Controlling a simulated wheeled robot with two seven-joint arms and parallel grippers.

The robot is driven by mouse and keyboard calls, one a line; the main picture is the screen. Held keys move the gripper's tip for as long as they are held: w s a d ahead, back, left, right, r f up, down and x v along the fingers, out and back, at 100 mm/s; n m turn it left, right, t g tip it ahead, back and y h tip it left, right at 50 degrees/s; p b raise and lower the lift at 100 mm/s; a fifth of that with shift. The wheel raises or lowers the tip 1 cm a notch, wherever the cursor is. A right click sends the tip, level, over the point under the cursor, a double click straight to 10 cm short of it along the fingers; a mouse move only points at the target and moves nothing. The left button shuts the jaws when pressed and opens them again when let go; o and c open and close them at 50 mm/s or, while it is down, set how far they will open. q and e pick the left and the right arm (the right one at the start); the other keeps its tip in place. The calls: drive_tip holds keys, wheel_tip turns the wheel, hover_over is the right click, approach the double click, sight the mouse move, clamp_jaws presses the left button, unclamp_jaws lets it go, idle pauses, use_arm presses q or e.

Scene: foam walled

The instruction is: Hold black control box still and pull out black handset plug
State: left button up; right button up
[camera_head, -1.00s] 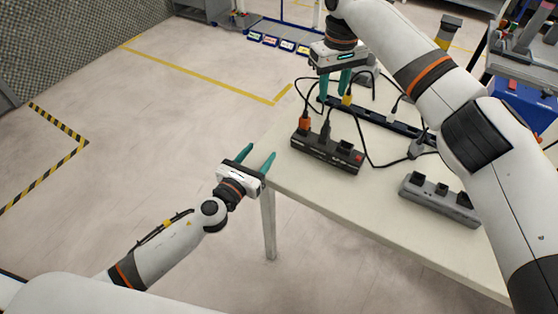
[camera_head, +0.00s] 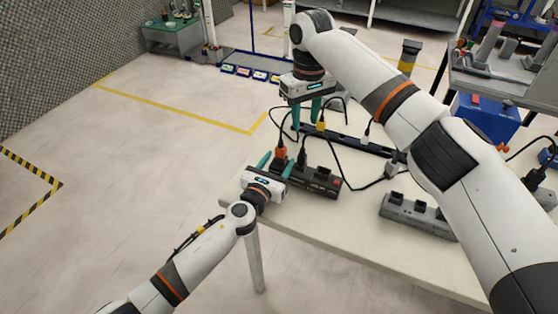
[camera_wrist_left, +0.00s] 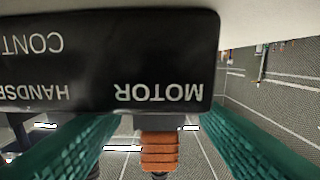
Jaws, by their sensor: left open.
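The black control box (camera_head: 322,183) lies on the near-left part of the table, with an orange plug (camera_head: 280,152) and a black plug (camera_head: 302,156) standing in it. My open left gripper (camera_head: 275,167) is at the box's left end. In the left wrist view, the box face (camera_wrist_left: 120,50) reads MOTOR and part of HANDSET, upside down. The orange plug (camera_wrist_left: 159,150) is at MOTOR, between the left fingers (camera_wrist_left: 165,140) in that view. The black handset plug (camera_wrist_left: 22,140) is partly hidden behind a finger. My right gripper (camera_head: 306,110) has its fingers apart above the table, behind the box.
A long black strip (camera_head: 350,142) with a yellow plug (camera_head: 321,126) lies behind the box. A grey box (camera_head: 415,213) with black sockets is to the right. Black cables loop between them. Bare tabletop lies in front.

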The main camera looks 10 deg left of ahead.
sight(303, 149)
use_arm(q)
drive_tip(key=shift+w+d, duration=0.2)
drive_tip(key=shift+w, duration=0.3)
clamp_jaws()
use_arm(e)
drive_tip(key=shift+c, duration=0.2)
drive_tip(key=shift+s+d+r, duration=0.1)
drive_tip(key=shift+s+r, duration=0.05)
drive_tip(key=shift+r, duration=0.35)
drive_tip(key=shift+n+t+y, duration=0.3)
drive_tip(key=shift+t+y, duration=0.1)
drive_tip(key=shift+t, duration=0.1)
wheel_tip(303, 149, down, 10)
drive_tip(key=shift+r, duration=0.2)
